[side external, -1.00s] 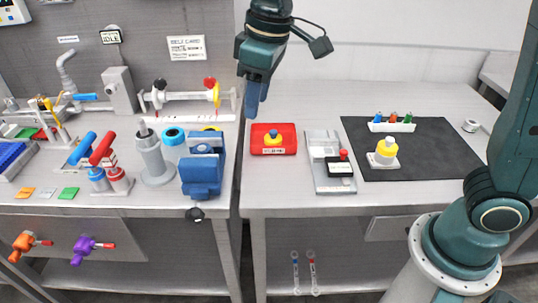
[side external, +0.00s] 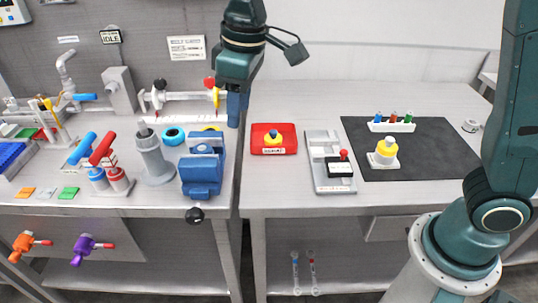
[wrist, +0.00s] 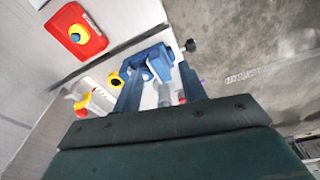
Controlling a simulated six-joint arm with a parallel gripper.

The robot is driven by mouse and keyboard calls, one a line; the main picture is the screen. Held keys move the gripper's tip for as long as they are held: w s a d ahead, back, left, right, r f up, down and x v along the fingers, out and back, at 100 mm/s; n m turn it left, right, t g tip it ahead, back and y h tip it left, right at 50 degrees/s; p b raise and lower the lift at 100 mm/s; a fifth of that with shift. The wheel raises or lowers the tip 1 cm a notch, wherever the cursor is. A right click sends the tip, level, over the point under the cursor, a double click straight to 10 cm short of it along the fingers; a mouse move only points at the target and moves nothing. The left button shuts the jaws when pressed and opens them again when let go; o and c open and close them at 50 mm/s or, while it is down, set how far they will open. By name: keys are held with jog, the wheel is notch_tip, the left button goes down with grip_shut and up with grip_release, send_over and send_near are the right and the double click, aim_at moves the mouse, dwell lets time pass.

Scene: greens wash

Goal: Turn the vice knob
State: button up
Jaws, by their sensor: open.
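The blue vice (side external: 202,172) stands at the front right edge of the left bench. Its round black knob (side external: 195,215) sticks out below the front edge of the bench. In the wrist view the vice (wrist: 148,60) lies ahead, partly behind my fingers, and the knob (wrist: 190,45) shows at its upper right. My gripper (side external: 237,108) points down, up and to the right of the vice, apart from it. In the wrist view its two blue fingers (wrist: 160,74) are spread with nothing held between them.
A grey cylinder stand (side external: 153,158) and a teal ring (side external: 173,136) are left of the vice. A red tray (side external: 288,147) with a yellow-and-blue button sits on the right bench. A gap separates the benches. The space in front of the knob is clear.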

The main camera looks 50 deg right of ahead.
aim_at(191, 211)
jog(key=w+a+f+n+g, duration=0.1)
jog(key=w+a+f, duration=0.3)
jog(key=a+f, duration=0.4)
jog(key=a+n, duration=0.1)
jog(key=a, duration=0.2)
jog(key=shift+a+f+n+h, duration=0.3)
jog(key=shift+a, duration=0.1)
jog(key=shift+f, duration=0.15)
notch_tip(191, 211, down, 14)
jog(key=shift+r, duration=0.25)
grip_shut()
